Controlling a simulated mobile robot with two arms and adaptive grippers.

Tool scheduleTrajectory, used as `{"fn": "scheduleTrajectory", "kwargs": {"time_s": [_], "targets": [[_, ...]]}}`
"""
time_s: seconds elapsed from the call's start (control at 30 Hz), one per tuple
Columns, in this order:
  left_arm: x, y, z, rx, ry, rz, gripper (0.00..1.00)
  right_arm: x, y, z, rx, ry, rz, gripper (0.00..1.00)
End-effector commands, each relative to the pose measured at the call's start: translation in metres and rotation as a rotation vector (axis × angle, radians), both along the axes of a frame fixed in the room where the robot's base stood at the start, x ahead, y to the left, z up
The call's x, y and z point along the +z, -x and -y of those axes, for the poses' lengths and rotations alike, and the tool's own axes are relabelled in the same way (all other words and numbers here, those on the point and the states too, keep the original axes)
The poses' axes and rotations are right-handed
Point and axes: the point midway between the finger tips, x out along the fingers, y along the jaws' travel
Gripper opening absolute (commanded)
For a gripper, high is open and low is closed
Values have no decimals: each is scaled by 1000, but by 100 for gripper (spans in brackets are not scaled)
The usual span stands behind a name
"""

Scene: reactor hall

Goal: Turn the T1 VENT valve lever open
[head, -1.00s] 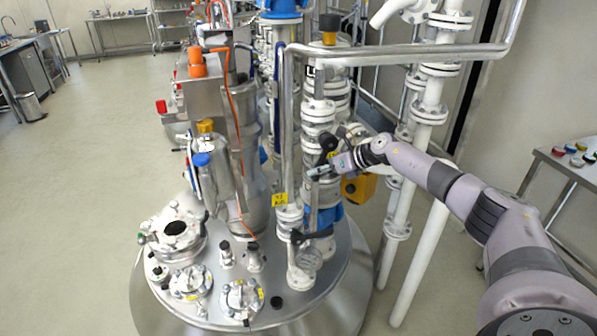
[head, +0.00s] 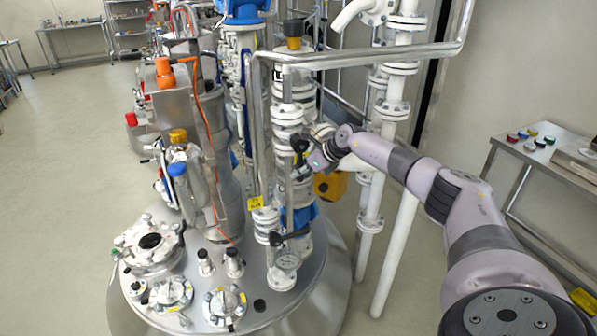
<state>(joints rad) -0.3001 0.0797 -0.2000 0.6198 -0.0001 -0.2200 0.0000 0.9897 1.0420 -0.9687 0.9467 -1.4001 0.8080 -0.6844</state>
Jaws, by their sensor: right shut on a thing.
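My right gripper (head: 303,168) reaches in from the right to the white flanged pipe column on top of the steel vessel. It is shut on the black valve lever (head: 299,145) on that column, though the fingers are small and the contact is partly hidden. I cannot read a T1 VENT label from here. My left gripper is not in view.
A bent steel pipe (head: 370,56) crosses above my right arm and drops just left of the lever. A yellow box (head: 330,186) sits close below the gripper. White pipes (head: 395,250) stand behind it. A steel table (head: 545,148) with coloured items is at the right.

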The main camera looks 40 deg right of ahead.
Motion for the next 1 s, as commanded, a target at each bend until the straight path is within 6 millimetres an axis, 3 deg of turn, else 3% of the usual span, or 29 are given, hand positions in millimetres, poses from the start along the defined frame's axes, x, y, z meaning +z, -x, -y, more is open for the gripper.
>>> {"fn": "scheduleTrajectory", "kwargs": {"time_s": [0.07,0.1,0.4,0.77,1.0], "targets": [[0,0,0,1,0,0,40,-3,2,2,-2,3,-6,0],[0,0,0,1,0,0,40,-3,2,2,-2,3,-6,19],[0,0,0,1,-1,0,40,-1,1,1,-2,0,-1,39],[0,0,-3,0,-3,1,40,3,2,1,-1,-1,1,39],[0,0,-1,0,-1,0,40,30,29,10,-1,3,1,39]]}}
